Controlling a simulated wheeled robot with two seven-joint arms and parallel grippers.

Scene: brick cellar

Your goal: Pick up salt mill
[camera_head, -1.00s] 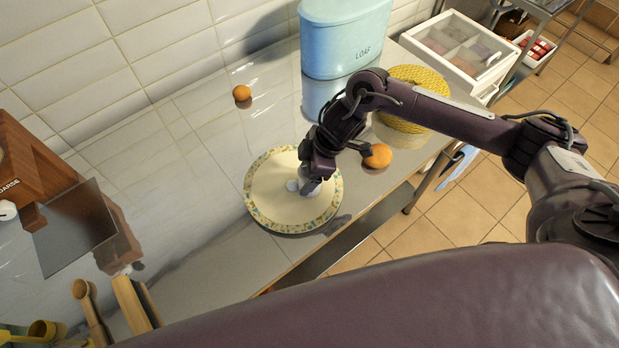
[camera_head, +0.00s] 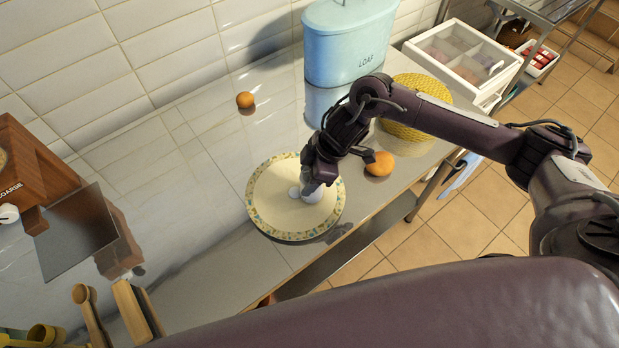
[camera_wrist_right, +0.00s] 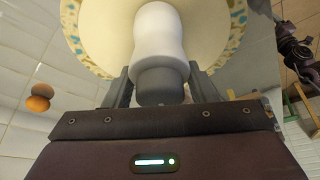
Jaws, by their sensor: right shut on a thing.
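The salt mill is white with a grey end. In the right wrist view the salt mill (camera_wrist_right: 159,45) lies between the two fingers of my right gripper (camera_wrist_right: 160,82), which is shut on it near the grey part. In the head view the salt mill (camera_head: 312,193) shows as a small white shape under my right gripper (camera_head: 318,180), over the cream plate with a patterned rim (camera_head: 262,222). The gripper hides part of it. I cannot tell whether it touches the plate. My left gripper is not in view.
An orange (camera_head: 379,164) sits just right of the plate, close to my right arm. Another orange (camera_head: 245,100) lies farther back. A blue LOAF bin (camera_head: 345,45) and a yellow woven basket (camera_head: 412,130) stand behind.

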